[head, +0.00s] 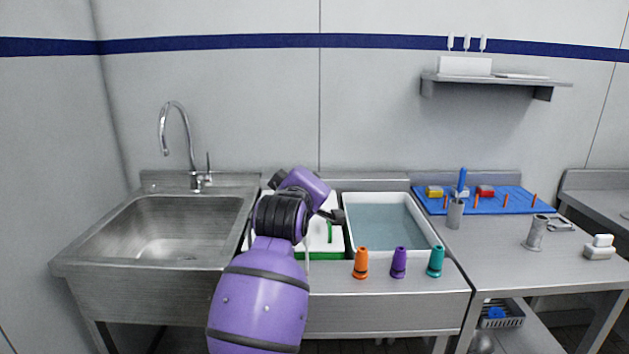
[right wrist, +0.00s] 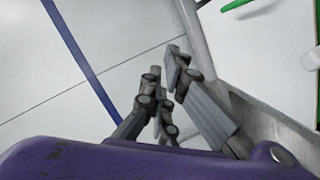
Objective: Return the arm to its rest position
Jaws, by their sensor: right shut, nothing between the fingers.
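My purple arm (head: 260,300) reaches up from the bottom of the head view, across the counter between the sink and the water basin. Its dark right gripper (head: 336,216) is over the right part of the white tray with a green edge. In the right wrist view the gripper's fingers (right wrist: 168,74) are together and empty, with the wall and its blue stripe behind them. The white tray (right wrist: 285,60) with a green item (right wrist: 246,4) shows at the right there. My left gripper is not in view.
The sink (head: 170,225) with its tap is left of the arm. Orange (head: 360,264), purple (head: 398,263) and teal (head: 435,262) cones stand before the water-filled basin (head: 345,215). A blue mat (head: 515,206) and metal cylinders (head: 455,214) are on the right counter.

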